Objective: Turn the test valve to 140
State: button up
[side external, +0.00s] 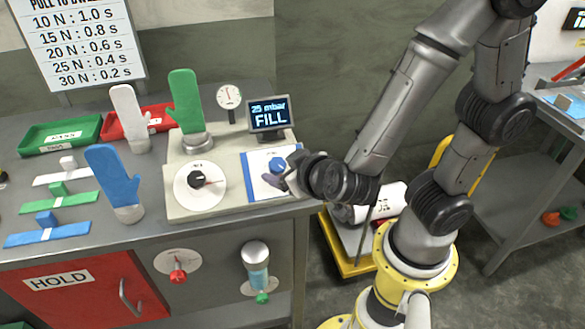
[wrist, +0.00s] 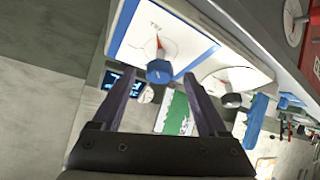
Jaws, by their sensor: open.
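The test valve is a blue knob (side external: 277,164) on a white plate with a blue edge, at the right of the grey bench unit. In the wrist view the blue knob (wrist: 159,72) shows between and just beyond my finger tips, over a pale dial with a red mark; its numbers are too small to read. My gripper (side external: 280,182) is open and empty beside the knob, on its near side. In the wrist view my gripper (wrist: 158,80) has its two dark fingers apart, with no clear contact on the knob. The display (side external: 269,116) reads "25 mbar FILL".
A black knob on a round dial (side external: 200,186) is left of the plate. A green glove (side external: 185,100) stands behind it, with a gauge (side external: 229,96) nearby. White and blue gloves (side external: 115,172), trays and coloured clamps occupy the left bench. The bench edge is close under my gripper.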

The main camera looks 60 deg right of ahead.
jog(key=shift+v, duration=2.9)
